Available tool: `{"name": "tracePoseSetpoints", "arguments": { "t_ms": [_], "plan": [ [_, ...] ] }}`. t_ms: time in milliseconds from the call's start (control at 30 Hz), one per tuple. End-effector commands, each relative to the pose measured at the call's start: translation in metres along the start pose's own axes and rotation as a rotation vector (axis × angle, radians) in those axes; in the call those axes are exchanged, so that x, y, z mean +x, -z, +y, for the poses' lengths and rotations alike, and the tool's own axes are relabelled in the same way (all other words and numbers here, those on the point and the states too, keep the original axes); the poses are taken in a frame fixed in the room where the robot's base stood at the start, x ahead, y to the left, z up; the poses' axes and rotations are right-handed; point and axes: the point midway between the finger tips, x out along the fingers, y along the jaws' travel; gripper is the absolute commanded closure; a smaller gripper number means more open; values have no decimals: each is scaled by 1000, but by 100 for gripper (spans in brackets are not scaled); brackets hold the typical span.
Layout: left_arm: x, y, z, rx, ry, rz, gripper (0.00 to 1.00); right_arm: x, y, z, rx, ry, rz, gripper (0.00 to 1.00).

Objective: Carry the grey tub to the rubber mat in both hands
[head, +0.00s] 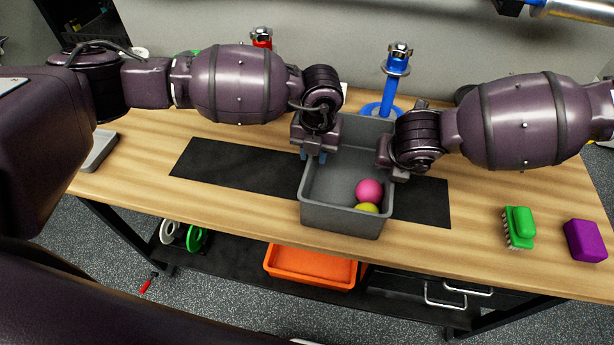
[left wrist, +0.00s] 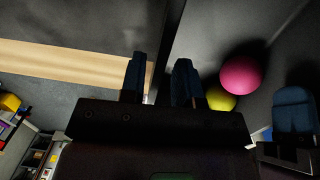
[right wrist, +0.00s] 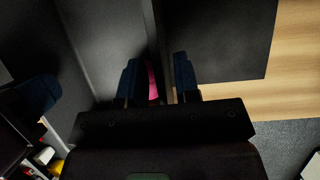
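The grey tub (head: 342,218) is at the middle of the bench, across the black rubber mat (head: 235,168), which shows on both sides of it. I cannot tell whether it rests there or hangs just above. A pink ball (head: 369,191) and a yellow ball (head: 367,208) lie inside. My left gripper (head: 313,156) is at the left wall, its fingers on either side of it (left wrist: 160,80). My right gripper (head: 389,167) straddles the right wall likewise (right wrist: 158,82). Gaps show between fingers and wall in both wrist views. The right fingertips are hidden in the head view.
A blue stand (head: 388,98) is behind the tub, and a red-topped one (head: 261,38) at the back left. A green brush (head: 518,227) and a purple block (head: 585,240) lie at the right. An orange tray (head: 311,265) is on the shelf below. Bare wood lies before the mat.

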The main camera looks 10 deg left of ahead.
Motion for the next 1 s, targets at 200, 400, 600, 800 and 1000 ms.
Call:
{"name": "tracePoseSetpoints", "arguments": {
  "t_ms": [200, 400, 600, 800, 1000],
  "plan": [
    [-25, -1, 0, 0, 1, -5, 70, 0, 0, 0, 0, -1, 0, 70],
    [-64, -1, 0, 0, 1, -4, 70, 0, 0, 0, 0, -1, 0, 70],
    [-97, -1, 0, 0, 0, -3, 70, 0, 0, 0, 0, -1, 0, 70],
    [-115, -1, 0, -1, 0, -2, 70, 0, 0, 0, 0, -1, 0, 70],
    [-119, 0, 0, -1, -1, 0, 70, -10, 0, 0, -1, -2, -1, 70]
  ]
}}
